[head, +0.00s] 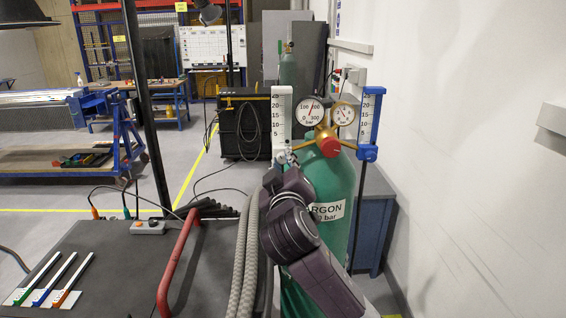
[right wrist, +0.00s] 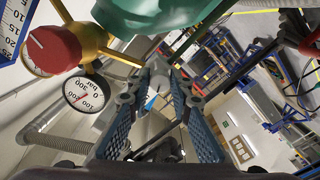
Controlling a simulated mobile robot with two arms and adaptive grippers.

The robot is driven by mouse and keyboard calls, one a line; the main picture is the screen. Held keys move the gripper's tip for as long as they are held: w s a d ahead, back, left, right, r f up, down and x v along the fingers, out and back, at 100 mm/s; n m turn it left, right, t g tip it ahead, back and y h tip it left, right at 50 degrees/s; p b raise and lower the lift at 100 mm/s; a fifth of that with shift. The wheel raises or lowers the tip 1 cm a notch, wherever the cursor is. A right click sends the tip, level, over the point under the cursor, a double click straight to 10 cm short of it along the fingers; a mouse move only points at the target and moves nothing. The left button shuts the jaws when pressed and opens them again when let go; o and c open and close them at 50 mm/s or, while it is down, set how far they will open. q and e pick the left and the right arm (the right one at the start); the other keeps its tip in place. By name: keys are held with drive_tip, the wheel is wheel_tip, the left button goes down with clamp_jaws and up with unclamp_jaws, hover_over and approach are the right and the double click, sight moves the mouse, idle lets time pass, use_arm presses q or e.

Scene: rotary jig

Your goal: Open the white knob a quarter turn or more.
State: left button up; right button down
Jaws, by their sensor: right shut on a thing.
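The white flowmeter (head: 281,118) with its upright scale stands left of the two gauges in the head view. The white knob is at its lower end, largely hidden by my right gripper (head: 282,163). My right gripper reaches up to it from below and is shut on it. In the right wrist view the two blue ribbed fingers of my right gripper (right wrist: 160,90) close in on a pale piece between them. The knob's angle cannot be read. My left gripper is not in view.
A red regulator knob (head: 330,147) and two gauges (head: 311,112) sit just right of my right gripper, on the green argon bottle (head: 334,180). A blue flowmeter (head: 369,118) stands further right, near the wall. Grey hoses (head: 243,255) and a red handle (head: 178,265) are at the left.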

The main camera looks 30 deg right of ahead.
drive_tip(key=n, duration=0.5)
drive_tip(key=shift+n, duration=0.3)
drive_tip(key=n, duration=0.9)
drive_tip(key=shift+n, duration=2.3)
drive_tip(key=c, duration=1.7)
unclamp_jaws()
drive_tip(key=shift+c, duration=0.2)
